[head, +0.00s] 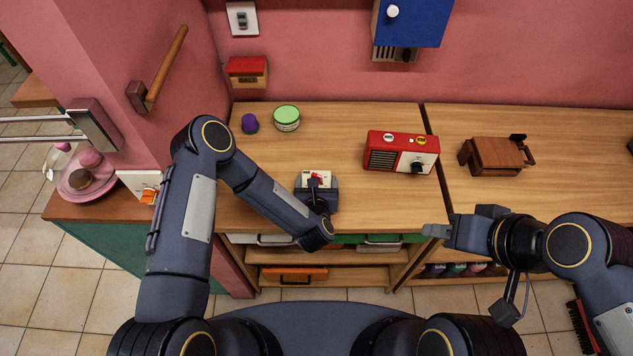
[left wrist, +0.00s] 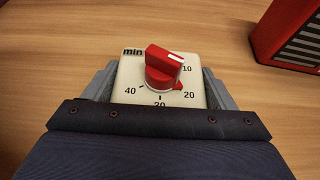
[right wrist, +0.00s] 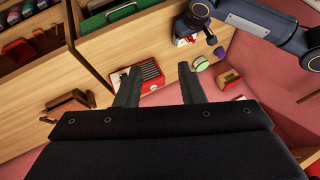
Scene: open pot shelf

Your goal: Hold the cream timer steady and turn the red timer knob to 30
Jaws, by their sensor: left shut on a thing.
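The cream timer (left wrist: 133,73) sits on the wooden counter with its dial face up in the left wrist view. Its red knob (left wrist: 163,68) has a raised bar with a white mark at the right end, near the 10. A small red tip at the knob's base points lower right, towards 20. The 30 is at the near edge, partly cut off by my gripper body. My left gripper (head: 317,190) is shut on the timer, one finger along each side. My right gripper (head: 462,220) is open and empty, right of the timer at the counter's front edge.
Counter between timer and radio is clear.

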